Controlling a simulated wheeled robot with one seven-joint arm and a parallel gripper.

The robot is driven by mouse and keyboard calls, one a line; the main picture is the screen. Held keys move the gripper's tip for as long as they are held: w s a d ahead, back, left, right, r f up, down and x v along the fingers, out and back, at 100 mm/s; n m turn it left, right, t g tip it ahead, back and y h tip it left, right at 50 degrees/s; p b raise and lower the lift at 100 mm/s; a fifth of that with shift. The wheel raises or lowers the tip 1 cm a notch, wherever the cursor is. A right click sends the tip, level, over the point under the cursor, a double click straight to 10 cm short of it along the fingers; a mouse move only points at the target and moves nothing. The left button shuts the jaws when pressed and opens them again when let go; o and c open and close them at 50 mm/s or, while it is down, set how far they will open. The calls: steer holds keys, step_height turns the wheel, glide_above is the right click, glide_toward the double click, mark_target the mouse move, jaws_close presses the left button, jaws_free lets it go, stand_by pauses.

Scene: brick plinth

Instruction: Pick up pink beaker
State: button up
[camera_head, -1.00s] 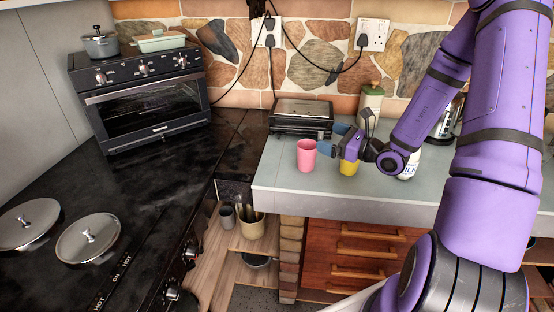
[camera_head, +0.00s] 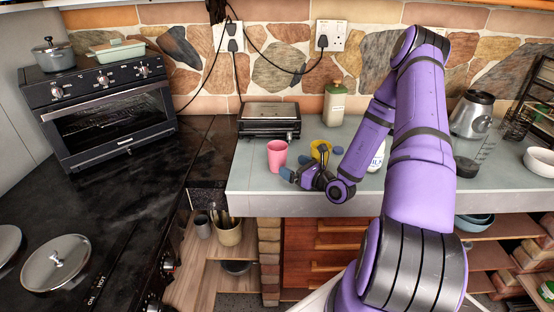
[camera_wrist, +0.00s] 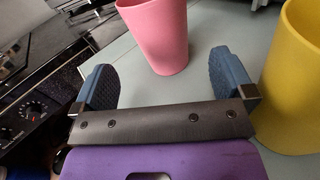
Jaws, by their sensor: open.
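The pink beaker (camera_head: 277,155) stands upright on the grey-green counter near its left end. It also shows at the top of the wrist view (camera_wrist: 158,32). My gripper (camera_head: 297,167) is low over the counter, just to the front right of the beaker, jaws apart and empty. In the wrist view, the two blue fingers of my gripper (camera_wrist: 165,80) point toward the beaker. The beaker's base lies ahead of the gap between them, nearer the right finger. No grip on it shows.
A yellow beaker (camera_head: 319,149) stands close on the right, partly behind my gripper; it fills the right of the wrist view (camera_wrist: 297,85). A black and silver grill (camera_head: 269,118) is behind the pink beaker. A canister (camera_head: 334,104) stands behind the yellow one. The counter's front edge is close.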

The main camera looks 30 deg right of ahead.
mark_target(284, 161)
steer(key=shift+x, duration=3.75)
steer(key=shift+c, duration=0.2)
steer(key=c, duration=1)
